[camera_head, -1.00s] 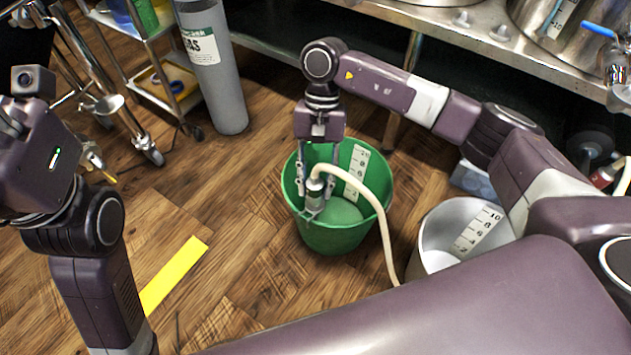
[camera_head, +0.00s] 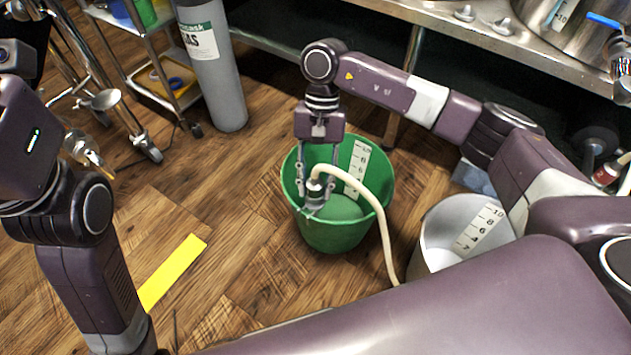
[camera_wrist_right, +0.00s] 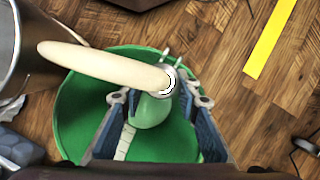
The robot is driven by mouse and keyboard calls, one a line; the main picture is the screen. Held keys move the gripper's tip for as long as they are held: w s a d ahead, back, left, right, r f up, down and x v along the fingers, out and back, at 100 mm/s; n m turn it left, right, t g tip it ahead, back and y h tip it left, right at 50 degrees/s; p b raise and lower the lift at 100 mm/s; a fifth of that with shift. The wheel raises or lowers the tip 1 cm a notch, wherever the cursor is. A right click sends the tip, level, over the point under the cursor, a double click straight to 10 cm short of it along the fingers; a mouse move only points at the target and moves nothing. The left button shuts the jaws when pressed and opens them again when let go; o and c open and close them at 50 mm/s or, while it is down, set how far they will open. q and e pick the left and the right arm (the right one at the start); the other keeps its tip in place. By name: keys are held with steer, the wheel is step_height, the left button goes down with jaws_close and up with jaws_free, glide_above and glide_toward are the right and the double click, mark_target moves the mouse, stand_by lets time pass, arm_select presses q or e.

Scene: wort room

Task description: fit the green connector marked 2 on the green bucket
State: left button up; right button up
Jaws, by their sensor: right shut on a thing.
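The green bucket (camera_head: 336,236) stands on the wooden floor, with a white number scale on its inner wall. My right gripper (camera_head: 314,200) is at its near left rim, fingers pointing down, shut on a pale hose's end fitting (camera_head: 316,190). The fitting looks grey and white in the head view; I cannot read a 2 on it. In the right wrist view the hose (camera_wrist_right: 105,66) ends between the fingers (camera_wrist_right: 160,100), close to the rim of the bucket (camera_wrist_right: 75,105). I cannot tell whether the fitting is seated on the rim. My left gripper is out of view.
A grey-white bucket (camera_head: 430,238) stands right of the green one. A gas cylinder (camera_head: 218,85) and a wheeled trolley (camera_head: 165,75) stand at the back left. A yellow strip (camera_head: 173,272) lies on the floor. A steel bench (camera_head: 440,25) is behind.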

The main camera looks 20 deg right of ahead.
steer(key=shift+f+b, duration=0.3)
steer(key=shift+f, duration=0.05)
steer(key=o, duration=1.4)
steer(key=shift+c, duration=0.2)
